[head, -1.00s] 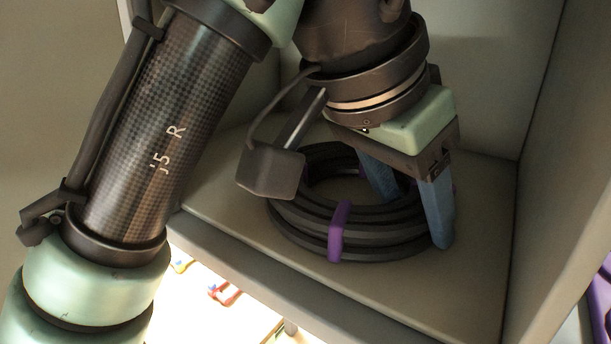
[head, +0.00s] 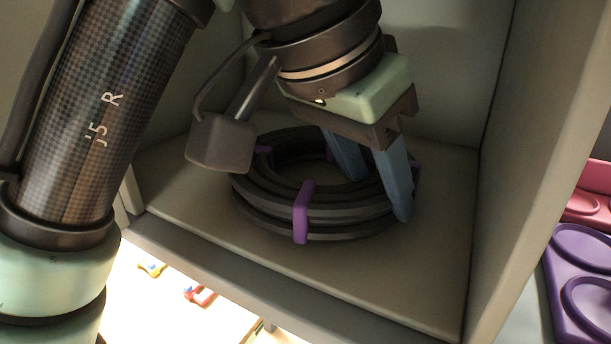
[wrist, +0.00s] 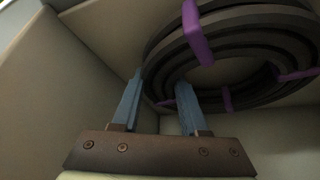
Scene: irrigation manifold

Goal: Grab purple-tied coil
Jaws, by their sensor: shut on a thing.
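The purple-tied coil (head: 343,210) is a ring of black hose bound with several purple ties. It is in a grey open compartment in the head view. My gripper (head: 376,200) reaches down onto the coil's right side, with one blue finger inside the ring and the other outside. It is shut on the coil's wall. In the wrist view the coil (wrist: 240,60) fills the upper right, and the two fingers of my gripper (wrist: 160,95) straddle its band. Whether the coil's underside touches the shelf is hard to tell.
The compartment's right wall (head: 490,150) stands close to my gripper, and its front edge (head: 280,280) runs below the coil. Purple trays (head: 580,265) and a red one (head: 590,205) lie outside to the right. Small coloured items (head: 200,295) lie on a bright surface below.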

